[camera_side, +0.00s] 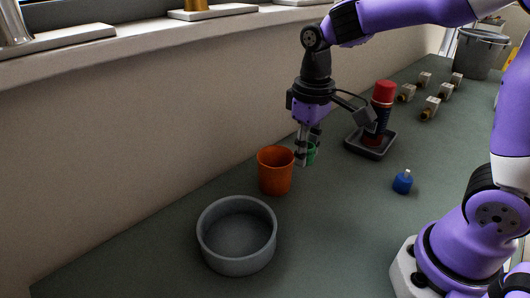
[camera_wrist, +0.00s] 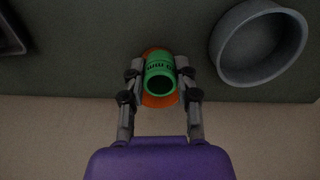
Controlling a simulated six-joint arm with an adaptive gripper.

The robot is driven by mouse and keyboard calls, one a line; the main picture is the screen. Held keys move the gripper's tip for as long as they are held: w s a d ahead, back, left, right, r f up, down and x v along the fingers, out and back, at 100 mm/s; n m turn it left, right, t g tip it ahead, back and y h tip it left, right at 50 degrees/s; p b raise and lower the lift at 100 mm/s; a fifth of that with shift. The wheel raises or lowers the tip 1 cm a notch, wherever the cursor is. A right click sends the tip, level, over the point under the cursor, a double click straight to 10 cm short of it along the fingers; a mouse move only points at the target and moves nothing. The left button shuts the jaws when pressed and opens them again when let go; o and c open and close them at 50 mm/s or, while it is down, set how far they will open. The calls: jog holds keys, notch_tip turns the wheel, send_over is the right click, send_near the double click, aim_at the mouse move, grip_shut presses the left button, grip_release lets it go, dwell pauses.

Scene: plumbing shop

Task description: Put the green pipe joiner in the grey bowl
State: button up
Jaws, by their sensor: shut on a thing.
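The green pipe joiner (camera_wrist: 159,72) is a short hollow tube, held between the two fingers of my gripper (camera_wrist: 159,88) in the wrist view. In the side view my gripper (camera_side: 306,150) points down beside the orange cup, and part of the green joiner (camera_side: 311,153) shows behind the fingers. The grey bowl (camera_side: 237,262) stands empty at the front left of the bench in the side view. It also shows at the upper right of the wrist view (camera_wrist: 231,71), apart from my gripper.
An orange cup (camera_side: 275,175) stands between my gripper and the bowl. A black tray (camera_side: 371,153) holds a red-capped can (camera_side: 383,110). A small blue bottle (camera_side: 403,182) stands to the right. Several brass-and-white fittings (camera_side: 431,107) and a grey bucket (camera_side: 479,55) are at the back.

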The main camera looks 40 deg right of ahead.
jog(key=w+a+r+n, duration=0.1)
jog(key=w+a+n, duration=0.1)
jog(key=a, duration=0.5)
jog(key=n, duration=0.1)
send_over(239, 241)
notch_tip(239, 241, down, 9)
jog(key=shift+f, duration=0.1)
jog(key=o, duration=0.8)
